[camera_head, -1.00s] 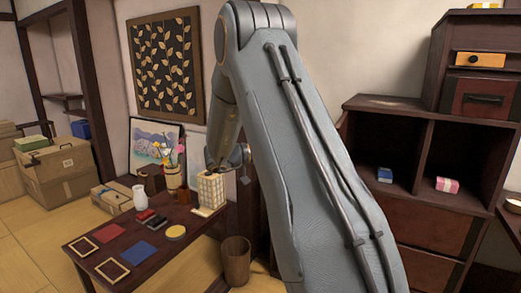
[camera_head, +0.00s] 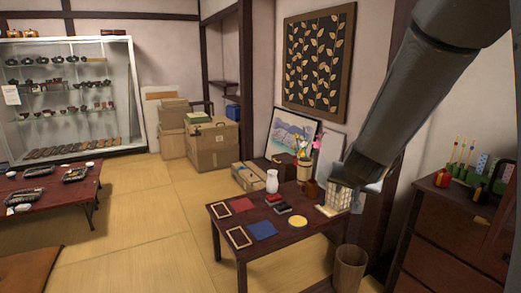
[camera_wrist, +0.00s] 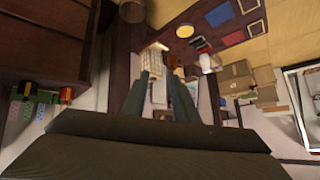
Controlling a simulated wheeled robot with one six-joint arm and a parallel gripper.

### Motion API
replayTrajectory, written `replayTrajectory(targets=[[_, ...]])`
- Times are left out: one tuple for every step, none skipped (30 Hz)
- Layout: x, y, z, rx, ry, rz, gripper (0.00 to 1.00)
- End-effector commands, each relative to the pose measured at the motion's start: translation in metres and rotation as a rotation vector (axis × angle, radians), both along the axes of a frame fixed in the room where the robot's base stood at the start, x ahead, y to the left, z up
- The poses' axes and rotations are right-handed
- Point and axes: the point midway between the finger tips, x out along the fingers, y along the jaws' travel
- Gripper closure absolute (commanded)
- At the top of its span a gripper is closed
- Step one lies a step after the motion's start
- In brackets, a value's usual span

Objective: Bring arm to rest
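My arm comes in from the upper right of the head view and points down over the right end of a low dark table (camera_head: 290,228). Its end is near the pale lattice lantern (camera_head: 337,197); I cannot tell whether they touch. In the wrist view my gripper (camera_wrist: 164,76) shows two slim grey fingers with a gap between them. It is open, and nothing is seen held. The table (camera_wrist: 187,47) and the lantern (camera_wrist: 137,66) show beyond the fingers.
The table carries a white vase (camera_head: 272,181), a flower pot (camera_head: 304,170), a yellow disc (camera_head: 299,221) and a blue square (camera_head: 262,230). A waste bin (camera_head: 349,268) stands by its right end. A dark cabinet (camera_head: 455,235) is at right.

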Motion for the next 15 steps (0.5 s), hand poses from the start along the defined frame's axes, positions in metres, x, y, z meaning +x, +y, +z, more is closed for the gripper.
replayTrajectory(targets=[[-0.026,0.021,-0.010,0.024,0.076,0.072,0.73],[-0.043,0.032,-0.017,0.037,0.127,0.111,0.73],[-0.066,0.044,-0.026,0.049,0.195,0.161,0.73],[-0.084,0.052,-0.032,0.057,0.248,0.194,0.73],[-0.103,0.059,-0.038,0.062,0.301,0.227,0.73],[-0.128,0.066,-0.045,0.065,0.372,0.264,0.73],[-0.147,0.070,-0.049,0.066,0.422,0.289,0.73],[-0.165,0.073,-0.054,0.064,0.473,0.313,0.73],[-0.188,0.075,-0.058,0.059,0.536,0.338,0.73],[-0.205,0.075,-0.060,0.054,0.580,0.355,0.73],[-0.220,0.075,-0.062,0.049,0.622,0.367,0.73],[-0.238,0.074,-0.064,0.042,0.671,0.383,0.73],[-0.249,0.073,-0.065,0.035,0.704,0.392,0.73],[-0.260,0.072,-0.066,0.031,0.732,0.398,0.73],[-0.271,0.071,-0.067,0.024,0.764,0.406,0.73]])
